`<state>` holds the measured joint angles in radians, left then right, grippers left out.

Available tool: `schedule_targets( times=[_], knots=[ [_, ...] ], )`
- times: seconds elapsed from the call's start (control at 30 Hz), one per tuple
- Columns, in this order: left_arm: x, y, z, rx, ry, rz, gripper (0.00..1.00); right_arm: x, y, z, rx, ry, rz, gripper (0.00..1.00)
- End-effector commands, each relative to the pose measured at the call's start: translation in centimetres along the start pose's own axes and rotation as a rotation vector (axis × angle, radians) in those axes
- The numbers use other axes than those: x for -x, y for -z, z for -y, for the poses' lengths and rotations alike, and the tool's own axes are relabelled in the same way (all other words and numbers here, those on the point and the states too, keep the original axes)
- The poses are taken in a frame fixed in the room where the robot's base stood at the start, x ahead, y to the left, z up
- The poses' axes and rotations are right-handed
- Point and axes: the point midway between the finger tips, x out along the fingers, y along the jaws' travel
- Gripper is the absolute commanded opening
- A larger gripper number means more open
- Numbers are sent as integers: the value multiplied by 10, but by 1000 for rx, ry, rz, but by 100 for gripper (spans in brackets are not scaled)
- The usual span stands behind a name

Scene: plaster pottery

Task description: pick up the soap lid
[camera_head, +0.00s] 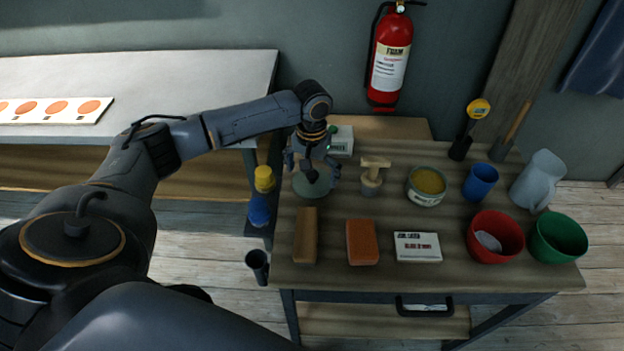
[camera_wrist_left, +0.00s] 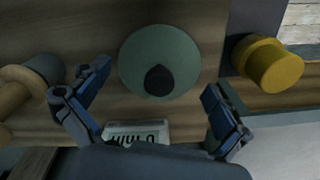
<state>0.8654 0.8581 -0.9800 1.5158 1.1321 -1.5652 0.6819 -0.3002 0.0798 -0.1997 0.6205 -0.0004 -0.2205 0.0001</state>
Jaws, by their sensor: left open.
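The soap lid appears to be the round grey-green disc with a dark knob (camera_wrist_left: 160,52) in the left wrist view. In the head view the disc (camera_head: 311,188) lies on the wooden table, partly hidden by my left gripper. My left gripper (camera_head: 313,172) is directly above it. Whether a container sits under the disc is hidden. My right gripper is not in view.
A wooden-handled tool (camera_head: 372,178) stands close to the right, beside a yellow-filled tin (camera_head: 427,186). A brown block (camera_head: 306,236) and an orange block (camera_head: 362,242) lie in front. A blue bottle with yellow cap (camera_head: 262,196) stands left.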

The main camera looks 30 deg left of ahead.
Motion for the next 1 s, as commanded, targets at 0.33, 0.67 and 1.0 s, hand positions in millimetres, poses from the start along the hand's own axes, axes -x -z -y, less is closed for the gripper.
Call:
schedule_targets(
  times=[0.33,0.67,1.0],
  knots=[
    [-8,0,0,-1,0,-1,96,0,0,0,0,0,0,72],
    [-8,-1,0,-1,0,1,29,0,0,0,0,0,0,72],
    [-13,-3,0,-2,2,9,0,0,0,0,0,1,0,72]
  ],
)
